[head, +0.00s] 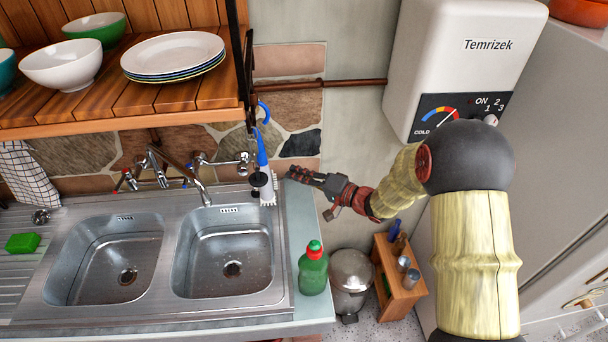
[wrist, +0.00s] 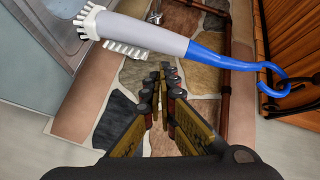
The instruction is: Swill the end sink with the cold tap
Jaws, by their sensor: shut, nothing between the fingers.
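The steel sink unit has two basins. The right basin (head: 232,243), at the counter's end, and the left basin (head: 108,262) both look empty, each with a dark drain. My gripper (head: 290,173) is shut and empty, right of the sink and apart from the taps. Its fingers also show in the wrist view (wrist: 159,88).
A blue-handled brush (head: 262,150) hangs from a hook between my gripper and the right tap; it crosses the wrist view (wrist: 190,46). A wooden shelf (head: 130,110) with bowls and plates overhangs the taps. A green bottle (head: 313,273) stands on the counter's right end.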

